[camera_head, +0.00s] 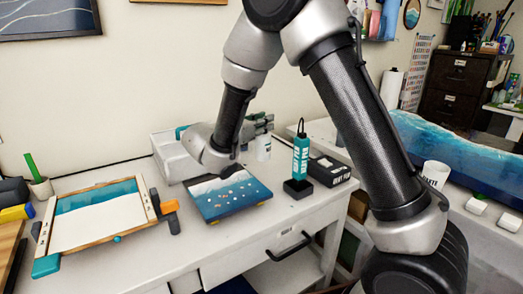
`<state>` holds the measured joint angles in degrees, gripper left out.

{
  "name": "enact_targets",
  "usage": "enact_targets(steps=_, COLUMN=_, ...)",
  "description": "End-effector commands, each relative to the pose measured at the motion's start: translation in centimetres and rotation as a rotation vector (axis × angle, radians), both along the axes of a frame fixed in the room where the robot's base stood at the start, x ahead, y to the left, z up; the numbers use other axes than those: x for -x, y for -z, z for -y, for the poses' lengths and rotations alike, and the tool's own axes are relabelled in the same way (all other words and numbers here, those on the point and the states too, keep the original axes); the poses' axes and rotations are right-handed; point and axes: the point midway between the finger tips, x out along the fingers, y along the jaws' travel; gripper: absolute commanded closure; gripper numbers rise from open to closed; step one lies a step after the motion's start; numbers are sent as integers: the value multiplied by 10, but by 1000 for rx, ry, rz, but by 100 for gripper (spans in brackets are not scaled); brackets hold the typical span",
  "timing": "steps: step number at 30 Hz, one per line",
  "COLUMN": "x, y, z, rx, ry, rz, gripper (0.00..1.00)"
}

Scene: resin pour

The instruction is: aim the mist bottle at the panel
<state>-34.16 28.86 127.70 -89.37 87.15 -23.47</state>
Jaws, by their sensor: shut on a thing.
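The panel (230,194), painted dark and blue with pale spots on its surface, lies tilted in the picture on the white table. My gripper (262,125) is behind and above the panel's far right side, partly hidden by my own wrist. It is shut on a small pale bottle (263,149), which appears to be the mist bottle. The bottle looks upright, beyond the panel's far edge. Its top is covered by the fingers, and I cannot tell which way its nozzle points or whether its base touches the table.
A teal bottle-shaped tool (301,157) stands in a black holder right of the panel, beside a black box (329,171). A white bin (172,158) is behind the panel. A wooden frame with a blue-and-white panel (97,217) lies left. Some white tabletop (185,240) is clear between them.

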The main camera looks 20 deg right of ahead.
Motion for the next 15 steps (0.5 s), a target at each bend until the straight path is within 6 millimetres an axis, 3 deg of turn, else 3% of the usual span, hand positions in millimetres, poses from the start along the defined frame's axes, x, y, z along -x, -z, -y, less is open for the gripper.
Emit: enact_targets(steps=15, x=0, y=56, z=0, rx=0, ry=0, rz=1, gripper=100)
